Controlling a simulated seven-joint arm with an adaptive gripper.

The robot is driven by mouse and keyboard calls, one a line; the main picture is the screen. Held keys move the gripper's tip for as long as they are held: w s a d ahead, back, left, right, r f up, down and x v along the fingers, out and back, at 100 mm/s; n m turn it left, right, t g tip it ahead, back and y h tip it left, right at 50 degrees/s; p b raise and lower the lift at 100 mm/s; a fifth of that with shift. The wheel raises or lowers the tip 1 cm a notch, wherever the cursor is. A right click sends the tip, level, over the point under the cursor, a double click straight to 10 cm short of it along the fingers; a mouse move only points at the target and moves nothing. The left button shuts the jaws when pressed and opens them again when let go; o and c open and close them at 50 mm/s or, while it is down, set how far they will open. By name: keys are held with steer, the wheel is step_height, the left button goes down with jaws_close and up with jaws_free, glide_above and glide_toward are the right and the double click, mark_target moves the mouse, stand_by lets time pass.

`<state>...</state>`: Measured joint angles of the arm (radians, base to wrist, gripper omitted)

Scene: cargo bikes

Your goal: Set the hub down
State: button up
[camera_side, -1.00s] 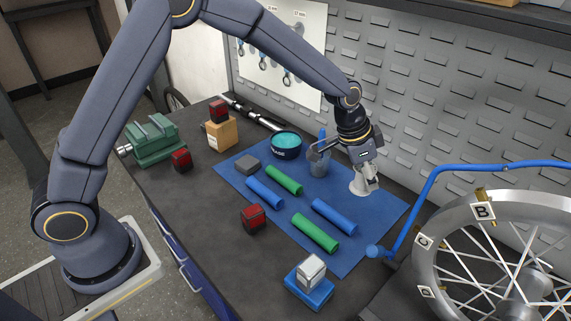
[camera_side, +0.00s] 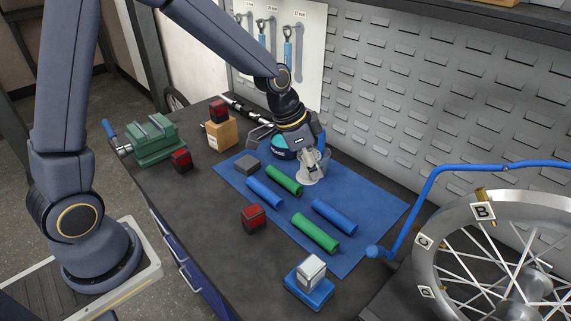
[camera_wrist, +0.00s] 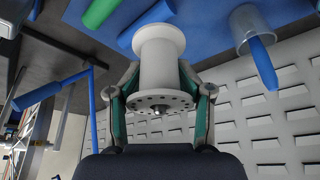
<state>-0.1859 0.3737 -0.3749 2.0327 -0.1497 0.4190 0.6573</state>
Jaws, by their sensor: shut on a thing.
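My gripper (camera_side: 308,156) is shut on the pale grey, spool-shaped hub (camera_wrist: 160,65). In the wrist view its two fingers grip the hub's sides near the drilled flange, and the other flange points away from my palm. In the side view the hub (camera_side: 312,173) is low over the back of the blue mat (camera_side: 365,205), partly covered by the fingers. I cannot tell whether it touches the mat. The mat also shows in the wrist view (camera_wrist: 200,15).
A clear cup with a blue-handled tool (camera_wrist: 262,55) is close beside the hub. Green (camera_side: 284,180) and blue (camera_side: 264,192) tubes lie in front. A grey block (camera_side: 247,164) is left.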

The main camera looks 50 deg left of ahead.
steer(key=w+d+f, duration=0.2)
steer(key=w+f, duration=0.1)
steer(key=w, duration=0.4)
glide_above(351, 194)
steer(key=s, duration=0.1)
steer(key=f, duration=0.4)
steer(key=a+f, duration=0.1)
steer(key=f, duration=0.1)
steer(key=shift+s+f, duration=0.1)
steer(key=shift+f, duration=1.55)
steer(key=shift+f, duration=0.2)
steer(key=o, duration=1.4)
steer(key=shift+c, duration=0.2)
